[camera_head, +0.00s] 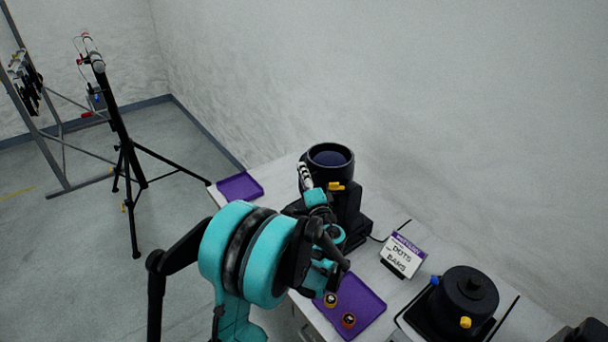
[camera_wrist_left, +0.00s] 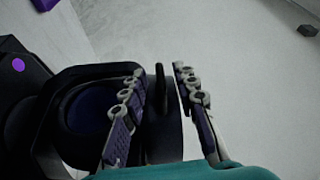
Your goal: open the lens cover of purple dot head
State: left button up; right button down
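The black lamp head (camera_head: 343,200) stands on the white table, its round dark-blue lens (camera_head: 330,157) facing up inside a black rim. In the left wrist view a purple dot (camera_wrist_left: 18,65) marks a black body, with the dark lens (camera_wrist_left: 95,110) beside it. My left gripper (camera_head: 304,170) is at the left side of the lens rim. In the left wrist view its two fingers (camera_wrist_left: 159,69) are apart, with a thin dark upright piece (camera_wrist_left: 160,88) between them and gaps on both sides. I cannot tell whether that piece is the lens cover. My right gripper is not in view.
A purple tray (camera_head: 365,305) with small round pieces lies at the table's front. Another purple tray (camera_head: 240,187) is at the left. A small sign (camera_head: 403,256) and a second black lamp (camera_head: 469,295) stand to the right. A tripod (camera_head: 128,150) stands on the floor.

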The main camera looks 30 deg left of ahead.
pick_arm(q)
jog(key=shift+w+a+r, duration=0.1)
jog(key=shift+w+a, duration=0.25)
jog(key=shift+a, duration=0.1)
grip_shut()
jog(key=shift+r, duration=0.1)
